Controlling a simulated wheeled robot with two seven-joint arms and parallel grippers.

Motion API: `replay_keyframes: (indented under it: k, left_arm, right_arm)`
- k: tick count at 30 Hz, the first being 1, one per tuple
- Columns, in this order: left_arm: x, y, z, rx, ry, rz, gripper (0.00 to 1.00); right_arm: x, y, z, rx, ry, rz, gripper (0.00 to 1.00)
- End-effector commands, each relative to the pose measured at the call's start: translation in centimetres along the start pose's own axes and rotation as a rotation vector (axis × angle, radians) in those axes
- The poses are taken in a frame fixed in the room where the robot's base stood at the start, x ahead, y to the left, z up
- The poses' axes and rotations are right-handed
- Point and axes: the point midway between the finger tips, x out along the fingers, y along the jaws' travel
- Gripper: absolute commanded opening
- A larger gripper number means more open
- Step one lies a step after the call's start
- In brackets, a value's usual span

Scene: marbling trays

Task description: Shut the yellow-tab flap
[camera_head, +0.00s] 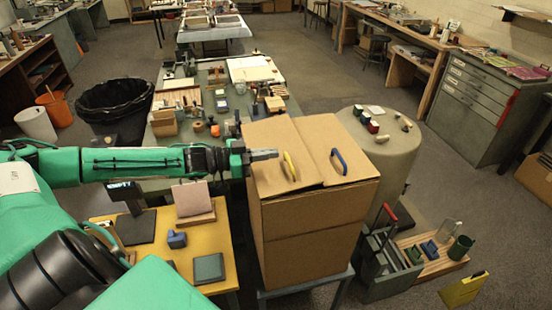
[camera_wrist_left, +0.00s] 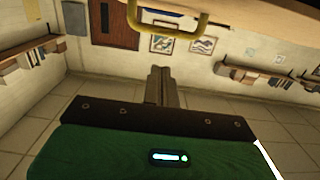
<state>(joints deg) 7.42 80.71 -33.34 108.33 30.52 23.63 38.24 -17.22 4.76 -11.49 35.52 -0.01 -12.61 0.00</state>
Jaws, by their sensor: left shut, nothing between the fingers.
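A tall brown cardboard box (camera_head: 318,235) stands on a blue-grey stand right of my left arm. Its left flap (camera_head: 266,133) bears a yellow tab (camera_head: 289,166), and its right flap (camera_head: 338,140) bears a blue tab (camera_head: 339,161). A dark gap shows along the front edge near where the flaps meet; how far the yellow-tab flap is raised is hard to tell. My left gripper (camera_head: 266,154) is shut and empty, its tips just left of the yellow tab. In the wrist view the yellow tab (camera_wrist_left: 165,33) is beyond the fingers (camera_wrist_left: 160,86). My right gripper is out of view.
A yellow table (camera_head: 150,250) with blocks is left of the box. A cluttered worktable (camera_head: 238,128) is behind it. A round grey stand (camera_head: 395,150) and a grey tool caddy (camera_head: 387,285) are at right. Open floor (camera_head: 325,75) lies beyond.

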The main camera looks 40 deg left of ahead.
Motion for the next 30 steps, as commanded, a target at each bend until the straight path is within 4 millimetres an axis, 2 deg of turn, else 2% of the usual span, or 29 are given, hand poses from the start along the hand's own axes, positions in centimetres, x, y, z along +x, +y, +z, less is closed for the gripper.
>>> replay_keyframes:
  k: [1, 11, 25, 30]
  left_arm:
    - [0.4, 0.0, 0.2, -0.004, 0.002, -0.001, 0.0]
    - [2.2, 0.1, 2.2, -0.002, -0.001, 0.0, 0.0]
    - [2.5, 0.1, 2.6, -0.001, -0.001, 0.001, 0.0]
    - [3.4, 0.1, 3.6, -0.002, 0.0, 0.001, 0.0]
  right_arm:
    - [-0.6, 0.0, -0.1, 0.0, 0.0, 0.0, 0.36]
    - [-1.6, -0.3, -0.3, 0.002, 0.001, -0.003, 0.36]
    - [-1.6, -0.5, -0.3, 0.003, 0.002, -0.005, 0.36]
    - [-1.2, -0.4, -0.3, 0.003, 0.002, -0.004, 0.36]
